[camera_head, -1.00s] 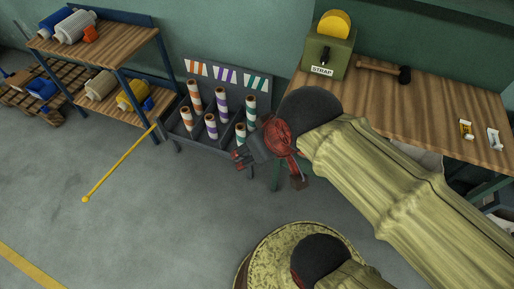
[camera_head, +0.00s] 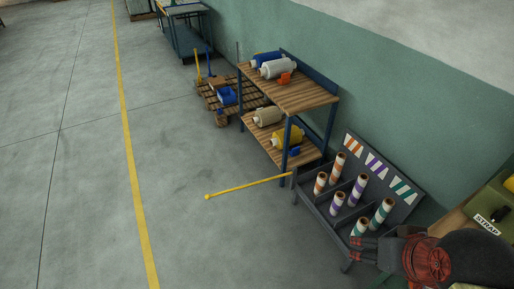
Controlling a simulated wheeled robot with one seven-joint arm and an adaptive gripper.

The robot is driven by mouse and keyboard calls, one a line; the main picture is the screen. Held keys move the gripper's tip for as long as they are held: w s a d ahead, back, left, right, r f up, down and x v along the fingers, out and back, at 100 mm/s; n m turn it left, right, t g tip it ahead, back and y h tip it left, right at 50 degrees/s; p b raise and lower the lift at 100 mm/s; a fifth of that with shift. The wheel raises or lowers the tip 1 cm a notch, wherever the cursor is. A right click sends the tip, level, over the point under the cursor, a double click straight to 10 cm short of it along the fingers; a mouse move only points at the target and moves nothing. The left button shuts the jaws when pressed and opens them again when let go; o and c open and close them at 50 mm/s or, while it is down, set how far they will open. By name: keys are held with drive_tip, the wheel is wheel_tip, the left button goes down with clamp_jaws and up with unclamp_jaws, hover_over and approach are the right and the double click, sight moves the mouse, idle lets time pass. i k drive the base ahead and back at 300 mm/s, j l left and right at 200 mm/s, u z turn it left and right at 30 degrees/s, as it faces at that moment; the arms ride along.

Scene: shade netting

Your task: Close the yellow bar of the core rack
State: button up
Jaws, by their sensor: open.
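The core rack (camera_head: 323,207) is a dark grey bin with compartments and a back panel bearing orange, purple and green striped labels. Several white rolls with orange, purple and green bands stand in it. The yellow bar (camera_head: 248,186) joins the rack at its far left corner and sticks out to the left over the floor, ending in a small yellow knob (camera_head: 207,197). It is swung away from the rack's front. My gripper (camera_head: 360,247) is open at the rack's near right end, close to the green-banded rolls, and partly covers that end. It is well apart from the bar.
A wooden-topped shelf (camera_head: 300,97) with spools stands just beyond the rack. A pallet (camera_head: 245,100) with blue items lies behind it. A green strap box (camera_head: 490,212) is at the right edge. The floor left of the rack is clear.

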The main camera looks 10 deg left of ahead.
sight(207, 197)
drive_tip(key=i+j+u, duration=0.25)
drive_tip(key=i+j, duration=1.15)
drive_tip(key=j, duration=0.15)
drive_tip(key=i+u, duration=0.1)
drive_tip(key=u, duration=0.65)
drive_tip(key=i+u, duration=0.15)
drive_tip(key=u, duration=0.25)
drive_tip(key=l+u, duration=0.15)
drive_tip(key=u, duration=0.25)
